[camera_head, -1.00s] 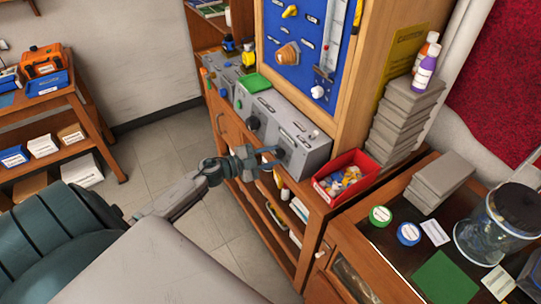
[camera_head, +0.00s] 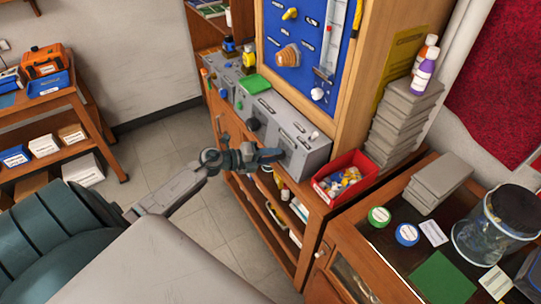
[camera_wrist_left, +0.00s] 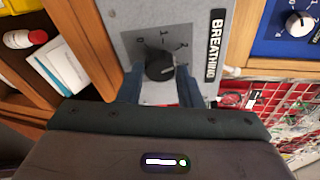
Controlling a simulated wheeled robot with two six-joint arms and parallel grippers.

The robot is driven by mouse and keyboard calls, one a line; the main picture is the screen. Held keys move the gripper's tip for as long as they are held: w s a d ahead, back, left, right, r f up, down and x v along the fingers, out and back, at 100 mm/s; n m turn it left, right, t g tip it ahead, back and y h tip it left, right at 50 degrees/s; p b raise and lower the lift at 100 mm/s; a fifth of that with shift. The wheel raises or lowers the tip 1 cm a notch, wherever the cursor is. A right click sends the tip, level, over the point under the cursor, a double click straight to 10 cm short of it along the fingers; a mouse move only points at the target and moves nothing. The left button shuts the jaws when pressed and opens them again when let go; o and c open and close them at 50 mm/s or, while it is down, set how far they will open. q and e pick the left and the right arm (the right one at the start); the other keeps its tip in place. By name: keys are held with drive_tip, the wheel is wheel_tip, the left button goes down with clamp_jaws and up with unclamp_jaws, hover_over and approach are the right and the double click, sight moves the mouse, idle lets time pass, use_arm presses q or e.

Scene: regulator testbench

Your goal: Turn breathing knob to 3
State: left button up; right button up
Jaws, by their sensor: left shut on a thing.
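The breathing knob (camera_wrist_left: 160,68) is a round black knob on a grey front panel, beside a black label reading BREATHING (camera_wrist_left: 215,45). A dial with small figures surrounds it; its pointer setting is too small and dark to read surely. My left gripper (camera_wrist_left: 160,82) has its two fingers on either side of the knob and is shut on it. In the head view my left gripper (camera_head: 270,155) is at the front of the nearer grey box (camera_head: 305,150) and hides the knob. My right gripper is not in view.
A red bin (camera_head: 345,178) of small items stands just right of the grey box. A blue panel (camera_head: 300,65) with knobs rises behind it. Shelves with items lie below the box. The floor (camera_head: 225,220) in front of the cabinet is clear.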

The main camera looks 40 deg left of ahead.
use_arm(q)
drive_tip(key=m+y, duration=0.1)
drive_tip(key=m, duration=0.6)
drive_tip(key=shift+d+r+m+g+y+p, duration=0.1)
drive_tip(key=shift+r+m+g+y+p, duration=0.05)
drive_tip(key=shift+m+g+y+p, duration=0.2)
drive_tip(key=shift+m, duration=0.25)
drive_tip(key=o, duration=1)
drive_tip(key=shift+s, duration=0.1)
drive_tip(key=shift+b+v, duration=1.65)
drive_tip(key=shift+v, duration=3.6)
